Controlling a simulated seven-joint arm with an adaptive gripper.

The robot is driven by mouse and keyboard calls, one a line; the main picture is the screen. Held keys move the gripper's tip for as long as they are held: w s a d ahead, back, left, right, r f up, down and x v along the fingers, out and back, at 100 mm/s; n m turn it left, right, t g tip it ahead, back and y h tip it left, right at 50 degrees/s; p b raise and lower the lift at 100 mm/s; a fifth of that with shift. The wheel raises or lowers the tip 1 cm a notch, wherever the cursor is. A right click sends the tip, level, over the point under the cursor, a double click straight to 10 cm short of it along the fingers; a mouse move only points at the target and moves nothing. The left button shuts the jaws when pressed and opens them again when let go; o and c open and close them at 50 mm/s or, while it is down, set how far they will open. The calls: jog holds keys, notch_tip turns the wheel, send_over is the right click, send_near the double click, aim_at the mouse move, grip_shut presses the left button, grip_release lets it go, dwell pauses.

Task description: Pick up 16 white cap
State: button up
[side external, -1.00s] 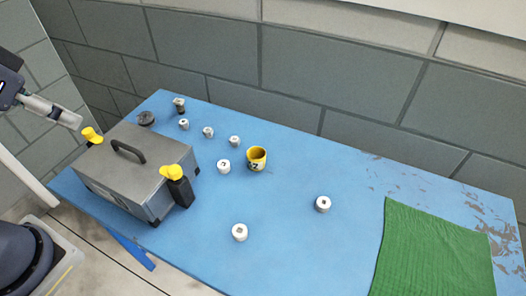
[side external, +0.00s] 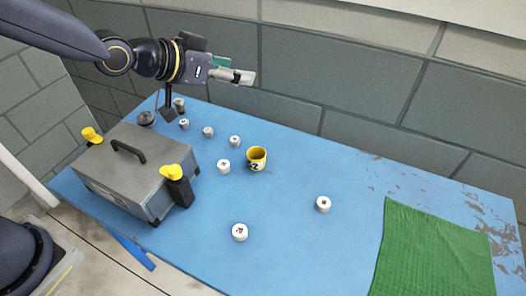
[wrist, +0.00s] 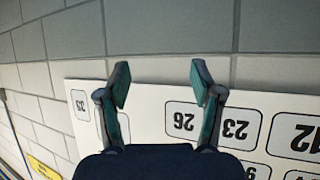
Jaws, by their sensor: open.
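Several white caps stand on the blue table in the side external view. One (side external: 323,204) is right of centre, one (side external: 239,232) near the front, one (side external: 224,167) beside the yellow cup, and three smaller-looking ones (side external: 208,132), (side external: 183,124), (side external: 235,141) lie in a row farther back. Their dark markings are too small to read, so I cannot tell which is 16. My gripper (side external: 245,77) is empty, raised above the back of the table and pointing right. In the wrist view my gripper (wrist: 161,82) has its fingers spread, facing the wall; no cap shows there.
A grey metal case (side external: 130,165) with yellow-topped parts fills the table's left. A yellow cup (side external: 257,166) stands mid-table. A green cloth (side external: 435,250) covers the right front. A white numbered board (wrist: 155,95) is on the wall. The right middle of the table is mostly clear.

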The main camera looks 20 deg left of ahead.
jog(key=s+d+f+m+g+h, duration=0.1)
jog(key=s+d+f+m+g, duration=0.1)
jog(key=d+f, duration=0.8)
jog(key=m+g, duration=0.2)
send_near(322, 203)
jog(key=x, duration=0.3)
jog(key=shift+w+a, duration=0.2)
jog(key=shift+w, duration=0.1)
jog(key=shift+s+d+x, duration=0.1)
jog(key=shift+x, duration=1.4)
jog(key=shift+s+d+x, duration=0.1)
jog(key=shift+s+x, duration=0.05)
jog(key=shift+x, duration=1.35)
jog(key=c, duration=0.9)
